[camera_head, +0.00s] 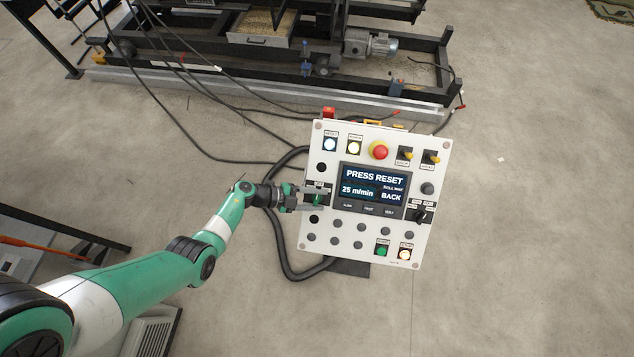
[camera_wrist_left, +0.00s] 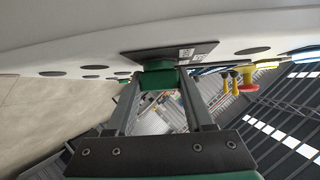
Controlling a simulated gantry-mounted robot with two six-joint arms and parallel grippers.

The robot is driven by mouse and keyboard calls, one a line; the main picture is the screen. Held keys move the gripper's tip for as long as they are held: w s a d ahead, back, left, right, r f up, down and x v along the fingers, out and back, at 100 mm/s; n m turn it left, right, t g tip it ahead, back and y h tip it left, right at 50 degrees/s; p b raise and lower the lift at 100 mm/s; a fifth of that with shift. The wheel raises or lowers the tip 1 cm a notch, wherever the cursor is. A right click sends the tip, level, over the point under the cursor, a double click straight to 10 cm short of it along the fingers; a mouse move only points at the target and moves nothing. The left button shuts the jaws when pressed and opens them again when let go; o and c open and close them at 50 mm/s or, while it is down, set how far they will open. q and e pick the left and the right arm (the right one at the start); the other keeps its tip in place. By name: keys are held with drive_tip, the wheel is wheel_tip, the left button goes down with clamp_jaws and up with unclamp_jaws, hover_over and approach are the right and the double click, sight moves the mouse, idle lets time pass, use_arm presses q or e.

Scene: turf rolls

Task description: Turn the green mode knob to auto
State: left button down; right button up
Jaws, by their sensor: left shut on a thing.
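The green mode knob (camera_wrist_left: 158,78) sits on a dark plate on the panel in the left wrist view. In the head view the knob (camera_head: 317,199) is on the left side of the white control panel (camera_head: 350,139), partly hidden by the fingers. My left gripper (camera_head: 312,198) reaches it from the left, and its fingers are shut on the knob. In the left wrist view the two fingers (camera_wrist_left: 160,92) meet the knob's sides. The knob's setting and the plate's label are too small to read. My right gripper is not in view.
The panel's screen (camera_head: 371,188) reads "PRESS RESET", "25 m/min" and "BACK". A red emergency button (camera_head: 379,152), a lit white button (camera_head: 330,144), yellow switches (camera_head: 406,155) and a black knob (camera_head: 420,217) are on the panel. Black cables (camera_head: 284,262) run beside it. Floor (camera_head: 530,220) is clear to the right.

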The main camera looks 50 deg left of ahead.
use_arm(q)
drive_tip(key=shift+r+m+g+p, duration=0.2)
drive_tip(key=shift+m+g+p, duration=0.2)
drive_tip(key=shift+m+g, duration=0.45)
drive_tip(key=shift+f+m+g, duration=0.1)
drive_tip(key=shift+m+g, duration=0.65)
drive_tip(key=shift+g, duration=0.2)
drive_tip(key=shift+f+m+g, duration=0.15)
drive_tip(key=shift+m+g, duration=1.25)
drive_tip(key=shift+g, duration=0.3)
drive_tip(key=shift+s, duration=0.1)
drive_tip(key=shift+c, duration=1.4)
unclamp_jaws()
